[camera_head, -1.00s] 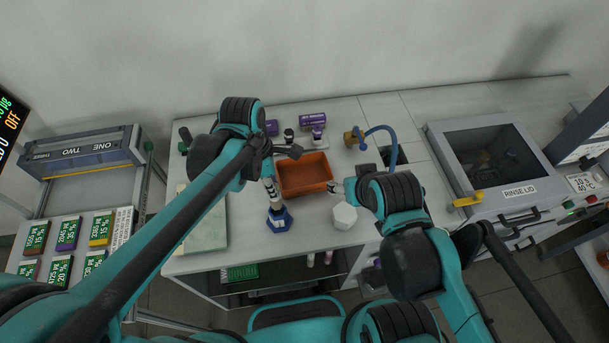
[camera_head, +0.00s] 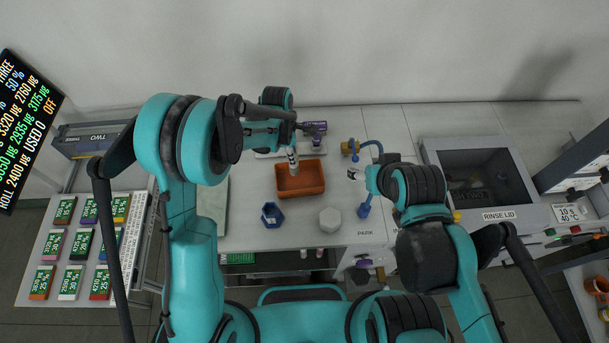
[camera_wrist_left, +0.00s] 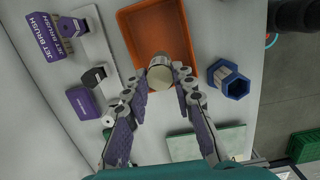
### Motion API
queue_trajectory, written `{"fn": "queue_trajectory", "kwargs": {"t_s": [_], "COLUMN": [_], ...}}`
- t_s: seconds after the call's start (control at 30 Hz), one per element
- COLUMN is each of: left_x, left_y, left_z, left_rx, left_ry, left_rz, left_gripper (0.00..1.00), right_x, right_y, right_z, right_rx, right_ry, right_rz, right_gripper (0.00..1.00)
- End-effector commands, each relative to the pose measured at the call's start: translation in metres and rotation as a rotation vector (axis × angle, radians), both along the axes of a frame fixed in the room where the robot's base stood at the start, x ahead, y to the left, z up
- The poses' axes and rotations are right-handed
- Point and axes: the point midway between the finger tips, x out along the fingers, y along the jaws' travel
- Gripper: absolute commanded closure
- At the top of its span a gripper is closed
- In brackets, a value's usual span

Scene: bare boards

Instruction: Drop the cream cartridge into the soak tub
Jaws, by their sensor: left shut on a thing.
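The soak tub (camera_head: 318,176) is an orange open box on the bench, and it also shows in the left wrist view (camera_wrist_left: 134,42). My left gripper (camera_head: 293,168) is over the tub. In the left wrist view my left gripper (camera_wrist_left: 161,84) is shut on the cream cartridge (camera_wrist_left: 159,72), a short cylinder with a pale end. The cartridge appears over the tub's near part in that view; its exact height above the floor is unclear. My right gripper (camera_head: 356,174) is right of the tub, its fingers small and partly hidden by its wrist.
A blue hexagonal holder (camera_head: 271,215) and a white hexagonal piece (camera_head: 330,219) stand in front of the tub. Purple jet brush items (camera_head: 314,128) lie behind it. The grey lidded rinse unit (camera_head: 480,180) is farther right.

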Motion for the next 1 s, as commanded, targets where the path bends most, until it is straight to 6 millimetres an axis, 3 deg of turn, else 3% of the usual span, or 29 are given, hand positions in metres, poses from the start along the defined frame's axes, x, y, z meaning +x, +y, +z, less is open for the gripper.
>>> {"fn": "queue_trajectory", "kwargs": {"t_s": [0.5,0.83,0.87,0.9,0.93,1.0], "left_x": [0.0,0.0,0.0,0.0,0.0,0.0], "left_y": [0.0,0.0,0.0,0.0,0.0,0.0], "left_z": [-0.054,-0.058,-0.058,-0.058,-0.058,-0.058], "left_rx": [0.0,0.0,0.0,0.0,0.0,0.0], "left_ry": [0.0,0.0,0.0,0.0,0.0,0.0], "left_rz": [0.0,0.0,0.0,0.0,0.0,0.0], "left_gripper": [0.99,0.99,0.73,0.62,0.54,0.51], "right_x": [0.0,0.0,0.0,0.0,0.0,0.0], "right_y": [0.0,0.0,0.0,0.0,0.0,0.0], "right_z": [-0.031,-0.032,-0.032,-0.032,-0.032,-0.032], "right_rx": [0.0,0.0,0.0,0.0,0.0,0.0], "right_ry": [0.0,0.0,0.0,0.0,0.0,0.0], "right_rz": [0.0,0.0,0.0,0.0,0.0,0.0], "right_gripper": [0.35,0.35,0.35,0.35,0.35,0.35]}}
